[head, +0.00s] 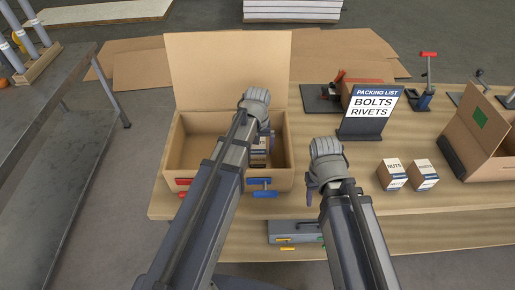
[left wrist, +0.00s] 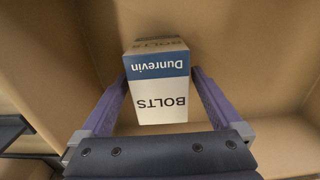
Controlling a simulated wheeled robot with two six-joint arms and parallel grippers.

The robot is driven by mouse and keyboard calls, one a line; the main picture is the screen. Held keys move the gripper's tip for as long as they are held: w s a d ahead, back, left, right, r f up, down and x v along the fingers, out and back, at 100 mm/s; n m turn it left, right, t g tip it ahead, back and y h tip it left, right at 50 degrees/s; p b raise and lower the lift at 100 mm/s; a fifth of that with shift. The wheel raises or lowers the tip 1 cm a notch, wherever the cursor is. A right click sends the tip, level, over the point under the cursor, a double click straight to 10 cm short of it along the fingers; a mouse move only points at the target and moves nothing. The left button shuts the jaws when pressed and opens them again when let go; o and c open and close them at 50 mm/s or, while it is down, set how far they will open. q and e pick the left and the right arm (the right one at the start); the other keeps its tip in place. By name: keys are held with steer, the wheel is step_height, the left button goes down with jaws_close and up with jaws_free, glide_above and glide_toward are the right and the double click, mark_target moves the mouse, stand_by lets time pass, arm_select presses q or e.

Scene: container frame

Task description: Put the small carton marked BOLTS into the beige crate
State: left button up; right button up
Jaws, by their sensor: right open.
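The beige crate (head: 180,160) stands open on the left of the table, its lid raised behind it. The small carton marked BOLTS (left wrist: 160,95) has a white and blue label, upside down in the left wrist view. It also shows inside the crate in the head view (head: 258,158), partly hidden by my left arm. Whether the carton touches the crate floor is hidden. My right gripper (head: 316,192) is open and empty over the table, right of the crate.
A carton marked NUTS (head: 391,176) and a similar carton (head: 423,177) stand right of my right gripper. A packing list sign (head: 366,111) reads BOLTS, RIVETS. Another open box (head: 478,140) with a green square is at the far right. A grey case (head: 295,231) is lower in front.

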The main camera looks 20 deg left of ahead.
arm_select(q)
steer(key=shift+r, duration=0.15)
arm_select(e)
steer(key=shift+r, duration=0.15)
arm_select(q)
step_height(320, 180, up, 12)
steer(key=p, duration=1.2)
steer(key=s+d+m+y, duration=0.1)
steer(key=s+d+m, duration=0.6)
steer(key=s+d, duration=0.3)
steer(key=s, duration=0.4)
steer(key=shift+s+d, duration=0.15)
steer(key=shift+d, duration=0.1)
arm_select(e)
step_height(320, 180, up, 12)
